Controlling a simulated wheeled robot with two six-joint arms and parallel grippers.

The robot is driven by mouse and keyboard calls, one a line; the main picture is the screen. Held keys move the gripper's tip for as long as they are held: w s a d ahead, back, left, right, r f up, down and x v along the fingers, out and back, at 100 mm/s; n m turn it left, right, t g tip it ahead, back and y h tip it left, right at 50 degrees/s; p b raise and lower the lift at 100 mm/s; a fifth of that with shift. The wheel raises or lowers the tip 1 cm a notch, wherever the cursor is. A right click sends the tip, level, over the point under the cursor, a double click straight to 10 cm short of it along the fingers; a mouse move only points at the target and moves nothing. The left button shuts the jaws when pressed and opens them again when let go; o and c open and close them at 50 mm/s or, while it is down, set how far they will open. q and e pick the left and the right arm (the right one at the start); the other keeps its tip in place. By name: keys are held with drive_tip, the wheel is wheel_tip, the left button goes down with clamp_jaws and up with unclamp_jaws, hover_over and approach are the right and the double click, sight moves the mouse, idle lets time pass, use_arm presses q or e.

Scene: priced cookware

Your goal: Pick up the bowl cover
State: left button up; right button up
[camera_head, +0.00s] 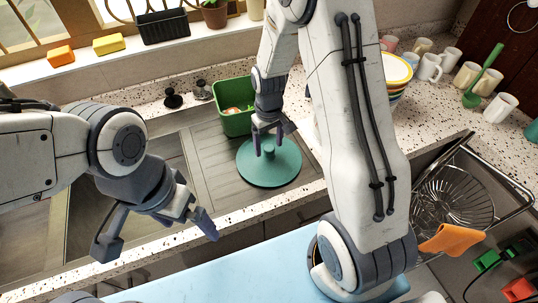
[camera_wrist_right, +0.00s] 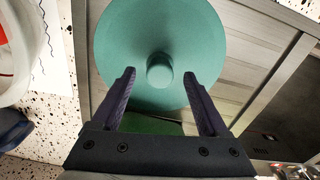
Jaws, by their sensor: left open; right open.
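The bowl cover (camera_head: 284,172) is a round teal lid with a knob in its middle. It lies on the grey drainboard beside the sink in the head view. It also shows in the right wrist view (camera_wrist_right: 125,50), with its knob (camera_wrist_right: 160,71) centred between and just beyond the fingertips. My right gripper (camera_head: 268,146) is open above the cover, its fingers either side of the knob; in the right wrist view the gripper (camera_wrist_right: 160,82) holds nothing. My left gripper (camera_head: 205,222) is open and empty, off to the left in front of the counter edge.
A green container (camera_head: 233,121) stands right behind the cover. A wire dish rack (camera_head: 455,205) is at the right, with an orange cloth (camera_head: 455,239).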

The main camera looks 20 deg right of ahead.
drive_tip(key=shift+f, duration=1.2)
clamp_jaws()
